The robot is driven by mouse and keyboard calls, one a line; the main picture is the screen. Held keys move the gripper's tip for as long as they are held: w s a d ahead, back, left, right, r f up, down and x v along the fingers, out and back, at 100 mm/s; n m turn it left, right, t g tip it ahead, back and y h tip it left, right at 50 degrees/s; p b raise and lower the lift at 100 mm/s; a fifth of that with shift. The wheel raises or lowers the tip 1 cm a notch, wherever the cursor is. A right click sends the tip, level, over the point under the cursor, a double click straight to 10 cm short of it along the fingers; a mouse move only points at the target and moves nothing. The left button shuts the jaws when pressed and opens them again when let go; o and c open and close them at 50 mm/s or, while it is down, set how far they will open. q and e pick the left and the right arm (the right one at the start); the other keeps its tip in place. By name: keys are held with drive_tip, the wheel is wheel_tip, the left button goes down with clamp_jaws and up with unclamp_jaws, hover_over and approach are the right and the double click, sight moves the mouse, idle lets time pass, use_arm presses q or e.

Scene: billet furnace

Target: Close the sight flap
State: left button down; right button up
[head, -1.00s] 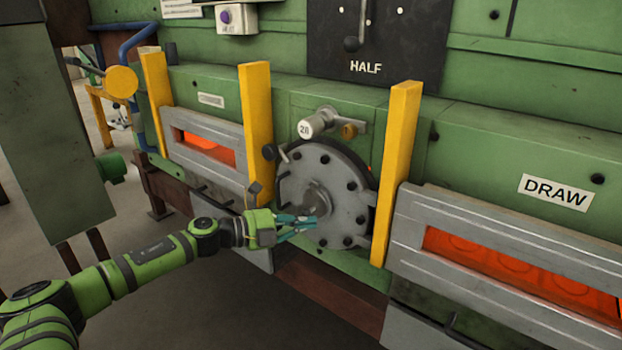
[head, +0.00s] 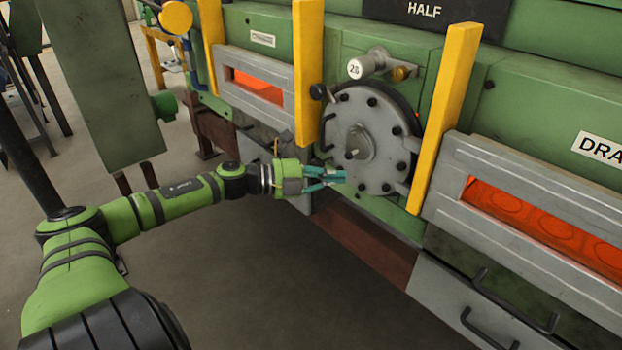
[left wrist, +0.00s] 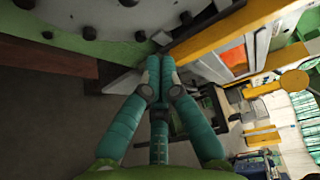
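The round grey bolted door (head: 352,112) sits between two yellow posts on the green furnace wall. At its middle is a small grey rounded plate with a short knob, which looks like the sight flap (head: 361,143). No glow shows at this plate; a small orange glow shows at the door's right edge. My left gripper (head: 338,177) is below and left of the flap, by the door's lower left edge, apart from the flap. In the left wrist view its teal fingers (left wrist: 160,66) meet at the tips with nothing visible between them. My right gripper is not in view.
Glowing slots show left (head: 256,87) and right (head: 545,228) of the door. Yellow posts (head: 308,70) and (head: 446,110) stand out on both sides. A white-capped lever (head: 362,67) marked 28 is above the door. Open floor (head: 270,275) lies below my arm.

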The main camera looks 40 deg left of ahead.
use_arm(q)
drive_tip(key=v, duration=0.2)
drive_tip(key=p+v, duration=0.1)
drive_tip(key=v, duration=0.2)
drive_tip(key=shift+s+d+r, duration=0.2)
drive_tip(key=shift+s+d, duration=0.05)
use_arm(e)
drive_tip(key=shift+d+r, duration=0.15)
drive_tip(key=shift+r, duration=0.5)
